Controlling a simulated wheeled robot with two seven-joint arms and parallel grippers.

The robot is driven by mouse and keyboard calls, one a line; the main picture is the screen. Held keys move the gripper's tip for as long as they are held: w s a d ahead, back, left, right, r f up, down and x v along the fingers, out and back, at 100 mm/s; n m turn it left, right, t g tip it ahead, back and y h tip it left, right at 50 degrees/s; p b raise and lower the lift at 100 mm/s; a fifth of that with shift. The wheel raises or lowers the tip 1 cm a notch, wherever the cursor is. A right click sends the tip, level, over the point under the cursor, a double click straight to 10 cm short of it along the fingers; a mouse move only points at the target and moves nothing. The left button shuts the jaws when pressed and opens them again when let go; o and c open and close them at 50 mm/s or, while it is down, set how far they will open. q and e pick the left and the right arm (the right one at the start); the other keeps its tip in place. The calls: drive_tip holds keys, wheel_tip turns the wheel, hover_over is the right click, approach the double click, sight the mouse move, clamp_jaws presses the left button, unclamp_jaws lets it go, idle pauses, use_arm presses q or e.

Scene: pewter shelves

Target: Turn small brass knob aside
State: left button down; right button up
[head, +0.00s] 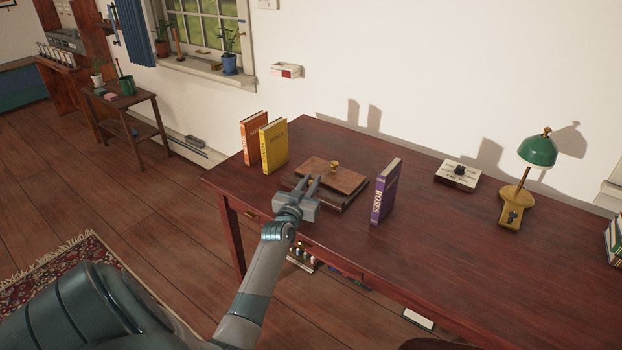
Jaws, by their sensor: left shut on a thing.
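A low dark wooden box (347,198) with a brown lid (345,179) lies on the desk. A brass knob (334,166) stands on top of the lid, toward the back. My left gripper (309,183) reaches in over the near left part of the box, in front of that upper knob and apart from it. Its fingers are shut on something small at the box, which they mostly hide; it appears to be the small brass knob. My right gripper is not in view.
Orange and yellow books (274,146) stand upright left of the box, and a purple book (385,190) stands close on its right. A small block with a dark knob (458,174) and a green lamp (537,152) are farther right. The reddish desk top (440,235) is clear in front.

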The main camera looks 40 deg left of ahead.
use_arm(q)
drive_tip(key=c, duration=1.7)
unclamp_jaws()
drive_tip(key=shift+o, duration=0.2)
drive_tip(key=shift+s+d, duration=0.1)
drive_tip(key=b+v, duration=0.1)
drive_tip(key=v, duration=1.6)
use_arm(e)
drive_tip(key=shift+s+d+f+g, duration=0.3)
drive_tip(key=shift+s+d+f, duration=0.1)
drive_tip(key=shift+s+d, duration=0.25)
use_arm(q)
drive_tip(key=shift+s, duration=0.15)
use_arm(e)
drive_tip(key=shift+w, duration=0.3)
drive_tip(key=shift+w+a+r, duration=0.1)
